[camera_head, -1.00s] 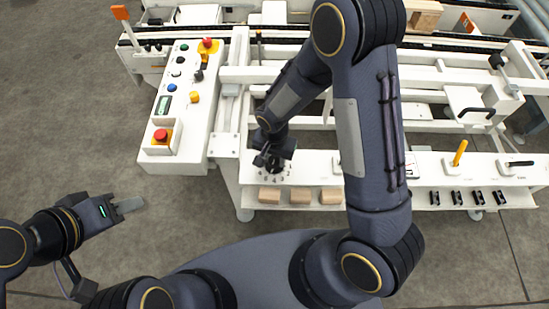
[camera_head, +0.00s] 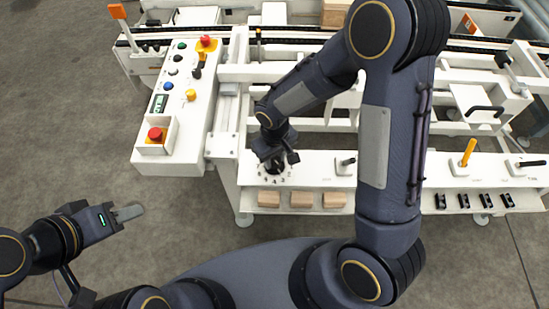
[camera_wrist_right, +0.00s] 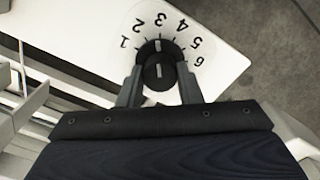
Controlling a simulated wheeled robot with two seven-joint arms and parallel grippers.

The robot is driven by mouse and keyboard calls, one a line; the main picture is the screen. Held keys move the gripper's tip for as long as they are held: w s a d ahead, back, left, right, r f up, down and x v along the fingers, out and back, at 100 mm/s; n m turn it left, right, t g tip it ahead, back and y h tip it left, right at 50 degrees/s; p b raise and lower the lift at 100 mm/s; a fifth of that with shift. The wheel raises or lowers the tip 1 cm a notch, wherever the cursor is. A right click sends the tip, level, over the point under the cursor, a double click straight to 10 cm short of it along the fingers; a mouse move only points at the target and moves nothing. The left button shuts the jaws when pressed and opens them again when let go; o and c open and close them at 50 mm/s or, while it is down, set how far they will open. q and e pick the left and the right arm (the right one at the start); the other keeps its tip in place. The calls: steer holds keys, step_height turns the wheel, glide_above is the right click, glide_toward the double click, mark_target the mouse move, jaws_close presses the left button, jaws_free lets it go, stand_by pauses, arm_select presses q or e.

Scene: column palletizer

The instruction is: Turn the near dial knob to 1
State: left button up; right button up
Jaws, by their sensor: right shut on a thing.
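The near dial knob (camera_wrist_right: 159,72) is black and round with a white line on its top. It stands on a numbered white dial plate (camera_wrist_right: 213,64). In the right wrist view the line points up, toward the digits at the top of the arc and away from the 1 at the left. My right gripper (camera_wrist_right: 160,88) is shut on the knob, one finger on each side. In the head view my right gripper (camera_head: 277,163) covers most of the dial. My left gripper (camera_head: 128,212) hangs over the floor at the left; its finger gap cannot be made out.
A control panel (camera_head: 178,120) with coloured buttons and red stops stands left of the dial. A black lever (camera_head: 345,162) and a yellow handle (camera_head: 468,152) stand to its right. Wooden blocks (camera_head: 300,199) lie on the shelf below. Floor at the left is clear.

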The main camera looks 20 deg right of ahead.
mark_target(275, 159)
steer(key=n, duration=0.5)
steer(key=shift+n+b, duration=0.3)
steer(key=shift+b, duration=0.05)
steer(key=n, duration=0.5)
steer(key=shift+n, duration=0.3)
steer(key=o, duration=1)
step_height(275, 159, up, 8)
steer(key=shift+f+p, duration=0.1)
steer(key=shift+p, duration=0.4)
